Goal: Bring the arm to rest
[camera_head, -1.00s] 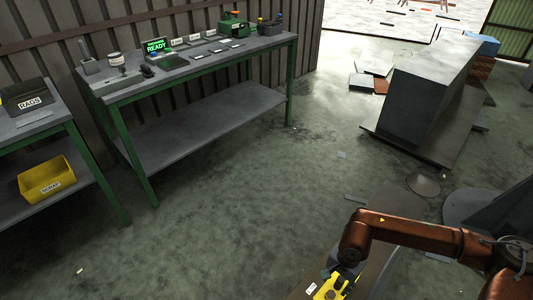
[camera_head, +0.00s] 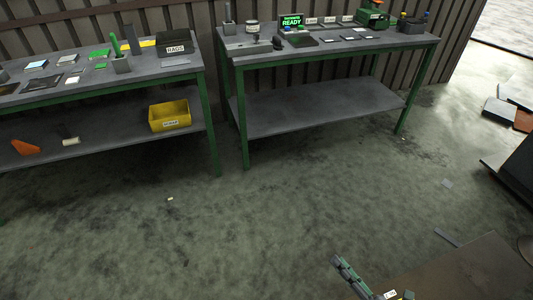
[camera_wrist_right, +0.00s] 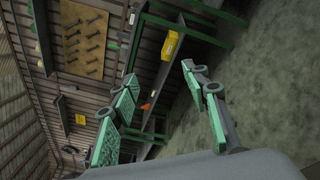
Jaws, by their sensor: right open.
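My right gripper (camera_head: 352,276) shows only in part at the bottom edge of the head view, right of centre, above the floor and well in front of the workbenches. In the right wrist view its two green-padded fingers (camera_wrist_right: 160,72) stand wide apart with nothing between them. The rest of the right arm is out of the head view. My left gripper and left arm are not in view.
A green-legged bench (camera_head: 320,108) with a lit READY display (camera_head: 291,21) stands at the back. A left bench (camera_head: 140,70) carries a RAGS box (camera_head: 174,43); a yellow scrap bin (camera_head: 169,115) sits on its lower shelf. The floor (camera_head: 260,230) between is largely clear.

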